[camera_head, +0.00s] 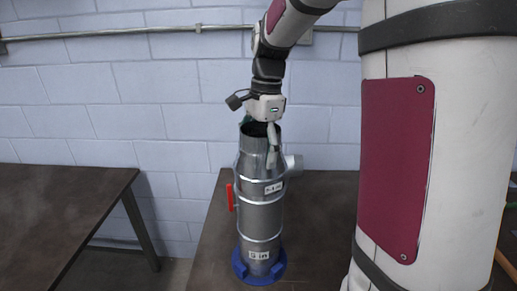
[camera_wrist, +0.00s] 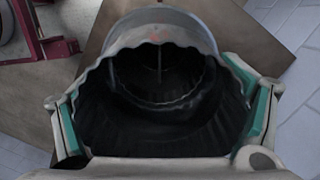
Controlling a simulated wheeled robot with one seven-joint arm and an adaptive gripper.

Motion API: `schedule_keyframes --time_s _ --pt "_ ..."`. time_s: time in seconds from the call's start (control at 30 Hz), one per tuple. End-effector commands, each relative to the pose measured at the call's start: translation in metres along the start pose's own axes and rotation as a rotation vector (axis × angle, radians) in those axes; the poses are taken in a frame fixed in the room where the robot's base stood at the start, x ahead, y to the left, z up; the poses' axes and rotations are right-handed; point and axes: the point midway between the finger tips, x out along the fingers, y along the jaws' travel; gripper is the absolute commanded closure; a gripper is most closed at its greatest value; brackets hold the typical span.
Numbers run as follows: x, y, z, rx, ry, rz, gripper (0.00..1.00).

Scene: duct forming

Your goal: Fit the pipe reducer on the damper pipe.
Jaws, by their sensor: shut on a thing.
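The pipe reducer (camera_head: 255,146), a grey metal piece with a label like "5-4 in", stands upright at the top of the pipe stack in the head view. My gripper (camera_head: 260,132) is above it, shut on its upper rim. In the wrist view the reducer's crimped rim (camera_wrist: 110,62) lies between my green-padded fingers, and I look down into its dark inside. Below, in line with it, is the damper pipe (camera_head: 261,222), upright, with a red handle (camera_head: 231,197) on its left and a "5 in" label. I cannot tell how far the two overlap.
The stack stands in a blue round base (camera_head: 240,268) on a brown table (camera_head: 215,245). A grey side pipe (camera_head: 294,165) shows right of the stack; whether it is joined is unclear. Another brown table (camera_head: 65,205) is at left, with a gap between. A block wall is behind.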

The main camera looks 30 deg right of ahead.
Motion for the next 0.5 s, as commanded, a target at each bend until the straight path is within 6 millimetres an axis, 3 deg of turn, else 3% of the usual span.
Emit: schedule_keyframes --time_s 0.03,0.07,0.1,0.5 --pt "-0.0004 -0.0001 0.0000 0.000 0.000 -0.001 0.47" --pt "-0.0004 -0.0001 0.0000 0.000 0.000 -0.001 0.06" --pt "-0.0004 -0.0001 0.0000 0.000 0.000 -0.001 0.00" --pt "-0.0026 -0.0001 0.0000 0.000 0.000 0.000 0.00"
